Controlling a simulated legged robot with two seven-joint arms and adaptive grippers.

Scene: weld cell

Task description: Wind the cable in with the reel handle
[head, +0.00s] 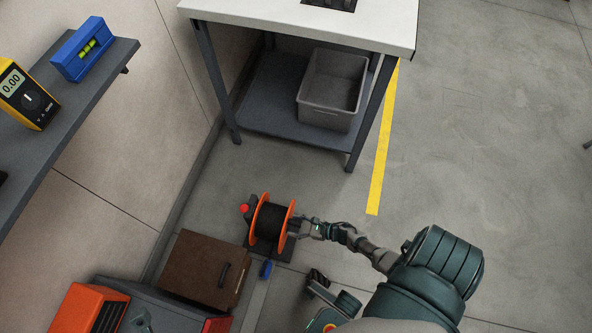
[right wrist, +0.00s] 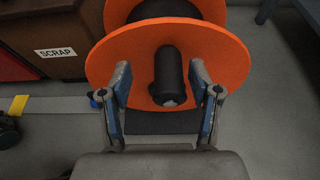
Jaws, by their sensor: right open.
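The cable reel (head: 269,222) stands on the floor near the wall, with orange flanges and dark cable wound between them. It fills the upper middle of the right wrist view (right wrist: 200,45). Its black handle (right wrist: 169,78) sticks out from the near orange flange toward my wrist camera. My right gripper (right wrist: 164,80) is open, with one finger on each side of the handle and visible gaps between. In the head view my right gripper (head: 305,228) is at the right side of the reel.
A brown box (head: 205,268) marked SCRAP stands left of the reel. A workbench (head: 300,22) with a grey bin (head: 333,84) on its lower shelf stands beyond. A blue object (head: 266,269) lies in front of the reel. Floor to the right is clear.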

